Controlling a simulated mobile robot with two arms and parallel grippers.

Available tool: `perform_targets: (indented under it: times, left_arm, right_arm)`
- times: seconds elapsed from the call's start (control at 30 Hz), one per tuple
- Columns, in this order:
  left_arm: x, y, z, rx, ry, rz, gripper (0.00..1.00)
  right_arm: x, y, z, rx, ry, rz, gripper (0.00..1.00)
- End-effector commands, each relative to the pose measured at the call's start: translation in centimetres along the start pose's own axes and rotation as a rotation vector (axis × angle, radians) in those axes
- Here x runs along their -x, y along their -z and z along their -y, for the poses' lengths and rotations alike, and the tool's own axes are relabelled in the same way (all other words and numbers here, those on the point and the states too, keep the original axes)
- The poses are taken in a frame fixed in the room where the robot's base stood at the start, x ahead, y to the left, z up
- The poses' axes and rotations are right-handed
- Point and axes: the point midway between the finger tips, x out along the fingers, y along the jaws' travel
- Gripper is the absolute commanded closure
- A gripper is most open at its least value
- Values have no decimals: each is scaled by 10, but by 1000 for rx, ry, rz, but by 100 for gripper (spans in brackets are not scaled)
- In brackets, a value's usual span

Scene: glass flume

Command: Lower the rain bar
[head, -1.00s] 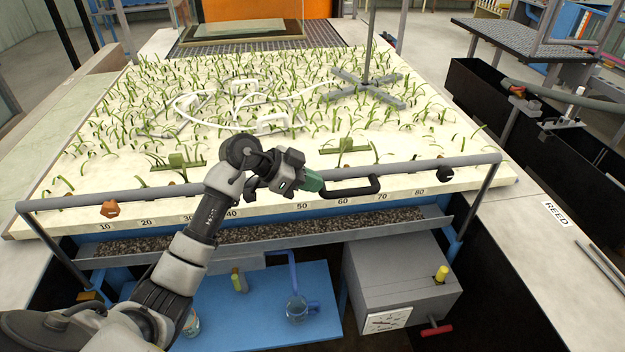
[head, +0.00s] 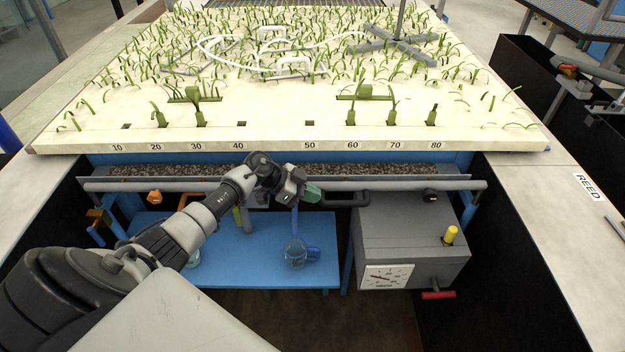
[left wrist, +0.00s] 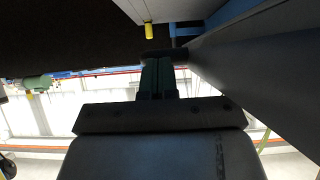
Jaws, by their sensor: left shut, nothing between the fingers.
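The rain bar (head: 400,185) is a long grey bar across the front of the planted bed, below the bed's numbered front edge and level with the gravel trough. A black handle (head: 348,200) hangs at its middle, with an orange knob (head: 155,197) and a black knob (head: 430,196) to the sides. My left gripper (head: 313,193) has green fingertips at the left end of the handle; I cannot tell if they touch it. It is shut and empty. The fingers (left wrist: 157,78) also show in the left wrist view. My right gripper is out of view.
A grey box (head: 412,238) with a dial, a yellow knob (head: 450,234) and a red handle (head: 438,295) stands below the bar at the right. A blue shelf (head: 235,260) holds a glass jug (head: 295,252). The bed (head: 270,135) lies behind.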

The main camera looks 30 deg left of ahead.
Motion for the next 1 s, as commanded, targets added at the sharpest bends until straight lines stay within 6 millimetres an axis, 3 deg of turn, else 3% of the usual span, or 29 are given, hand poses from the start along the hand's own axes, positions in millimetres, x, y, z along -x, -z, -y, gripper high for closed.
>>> perform_targets:
  times: [0.1, 0.3, 0.8, 1.0]
  left_arm:
    - [-17, -18, -2, 0, -5, -4, 100]
    - [-26, -31, -2, -2, -4, -7, 100]
    - [-27, -31, -1, -4, -3, -10, 100]
    - [-12, -22, 2, -2, -2, -8, 100]
  right_arm:
    - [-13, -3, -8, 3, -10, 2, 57]
    - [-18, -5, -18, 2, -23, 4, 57]
    - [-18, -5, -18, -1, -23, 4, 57]
    - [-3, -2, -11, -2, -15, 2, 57]
